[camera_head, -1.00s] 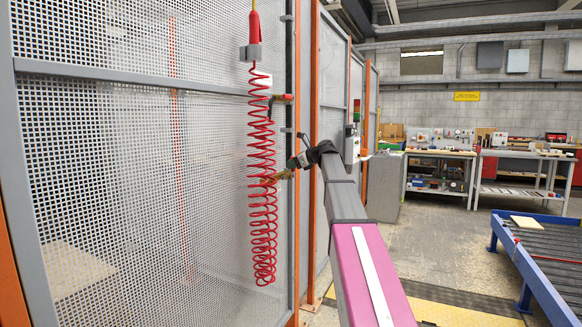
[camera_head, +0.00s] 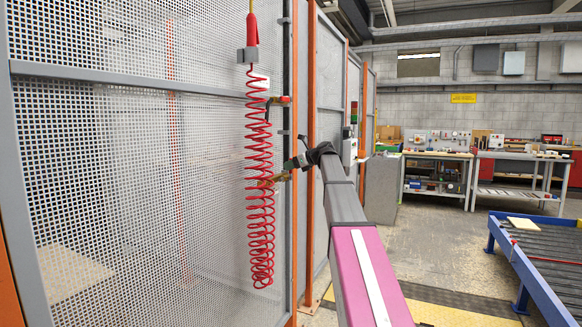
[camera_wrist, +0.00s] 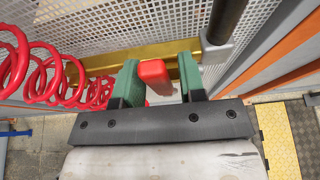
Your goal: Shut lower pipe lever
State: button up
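The lower pipe (camera_wrist: 215,62) is a brass-coloured bar on the mesh panel. Its red lever (camera_wrist: 156,74) points toward my wrist camera. My gripper (camera_wrist: 158,82) has two green fingers, one on each side of the lever. The fingers are apart, with a visible gap on the lever's right side; whether the left finger touches it I cannot tell. In the head view, my gripper (camera_head: 291,164) is at the lower pipe (camera_head: 279,177), beside the red coil, and the lever is too small to make out there. The upper pipe (camera_head: 281,100) is above it.
A red coiled hose (camera_head: 261,215) hangs in front of the pipes and shows close on the left in the wrist view (camera_wrist: 40,75). The mesh fence (camera_head: 110,170) and orange posts (camera_head: 311,120) stand close. A blue-framed conveyor (camera_head: 535,275) is at right, with open floor between.

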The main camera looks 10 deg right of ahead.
jog(key=shift+o, duration=0.3)
jog(key=v, duration=1)
jog(key=shift+s+d, duration=0.2)
jog(key=shift+d, duration=0.15)
